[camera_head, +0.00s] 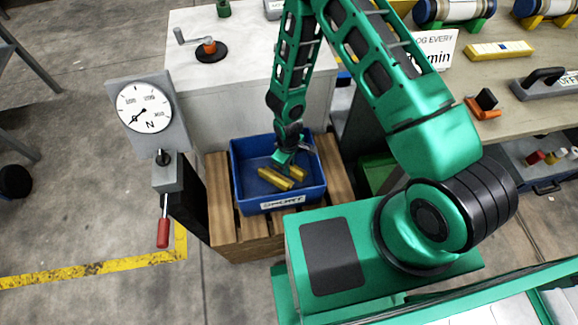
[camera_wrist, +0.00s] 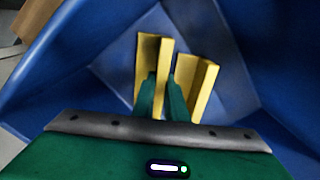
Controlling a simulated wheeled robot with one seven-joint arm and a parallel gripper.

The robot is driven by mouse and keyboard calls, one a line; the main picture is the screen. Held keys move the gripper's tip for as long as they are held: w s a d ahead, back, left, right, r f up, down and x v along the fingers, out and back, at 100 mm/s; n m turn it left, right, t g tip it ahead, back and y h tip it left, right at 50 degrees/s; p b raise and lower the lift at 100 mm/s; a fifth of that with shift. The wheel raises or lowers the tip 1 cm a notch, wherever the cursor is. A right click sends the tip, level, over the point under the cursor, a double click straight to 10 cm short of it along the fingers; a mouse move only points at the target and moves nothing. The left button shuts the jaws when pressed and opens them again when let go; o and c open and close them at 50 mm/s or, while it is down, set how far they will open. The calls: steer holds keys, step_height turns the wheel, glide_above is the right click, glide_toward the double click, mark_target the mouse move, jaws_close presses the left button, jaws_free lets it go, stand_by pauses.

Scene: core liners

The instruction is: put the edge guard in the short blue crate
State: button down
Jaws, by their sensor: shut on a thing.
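The short blue crate (camera_head: 235,182) stands on a wooden pallet, with a white label on its front wall. Its blue walls fill much of the wrist view (camera_wrist: 75,55). My gripper (camera_head: 284,168) reaches down inside it. The yellow edge guard (camera_head: 275,180) is low in the crate. In the wrist view, my fingertips (camera_wrist: 164,88) are shut on an upright yellow strip of the edge guard (camera_wrist: 163,60). More yellow shows just right of the fingers; I cannot tell whether it belongs to the same piece. Contact with the crate floor is unclear.
The wooden pallet (camera_head: 222,205) shows around the crate. A dial gauge (camera_head: 145,108) on a stand with a red handle is close on the left. A white cabinet (camera_head: 212,85) stands behind. A workbench (camera_head: 480,95) with tools is on the right. Open floor lies at left.

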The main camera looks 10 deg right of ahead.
steer(key=c, duration=1.8)
jaws_free()
steer(key=shift+f, duration=0.1)
steer(key=shift+o, duration=0.2)
step_height(320, 180, up, 12)
